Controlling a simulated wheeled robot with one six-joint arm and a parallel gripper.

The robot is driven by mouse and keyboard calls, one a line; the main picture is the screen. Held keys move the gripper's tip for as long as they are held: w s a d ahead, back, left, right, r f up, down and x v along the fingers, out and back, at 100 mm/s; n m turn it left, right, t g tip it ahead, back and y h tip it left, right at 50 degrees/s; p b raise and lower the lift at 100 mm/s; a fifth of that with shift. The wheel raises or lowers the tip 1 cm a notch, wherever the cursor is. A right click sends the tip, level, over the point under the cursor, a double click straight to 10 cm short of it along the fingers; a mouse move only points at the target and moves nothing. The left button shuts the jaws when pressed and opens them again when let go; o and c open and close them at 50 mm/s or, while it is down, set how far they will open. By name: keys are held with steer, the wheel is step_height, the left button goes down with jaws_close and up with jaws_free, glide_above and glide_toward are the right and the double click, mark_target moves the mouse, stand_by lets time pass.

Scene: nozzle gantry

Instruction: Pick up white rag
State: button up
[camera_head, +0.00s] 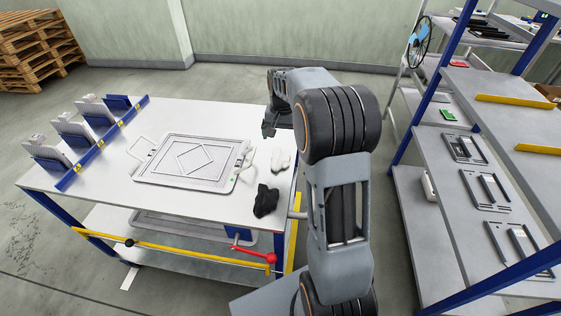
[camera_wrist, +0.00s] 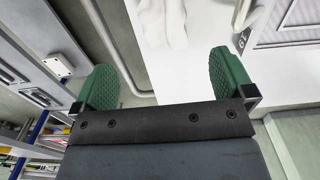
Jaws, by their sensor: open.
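The white rag (camera_head: 282,160) lies crumpled on the right part of the white table (camera_head: 200,118), beside the grey tray-like frame. It also shows at the top of the wrist view (camera_wrist: 166,22), partly cut off by the picture edge. My gripper (camera_head: 268,130) is above the table's far right edge, beyond the rag in the head view, and partly hidden by my arm. In the wrist view my gripper (camera_wrist: 163,65) has its two green fingers wide apart with nothing between them. The rag lies ahead of the fingers, apart from them.
A black rag (camera_head: 265,200) lies near the table's front right corner. The grey frame (camera_head: 188,163) with a diamond pattern fills the table's middle. Blue racks (camera_head: 104,135) stand at the left. A shelf (camera_head: 450,165) with several grey parts stands to the right, across a gap.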

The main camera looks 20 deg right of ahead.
mark_target(281, 156)
steer(key=shift+a+f, duration=0.15)
steer(key=shift+f, duration=2.35)
steer(key=shift+a+f, duration=0.1)
steer(key=shift+f, duration=2.4)
steer(key=shift+c, duration=0.5)
steer(key=c, duration=0.9)
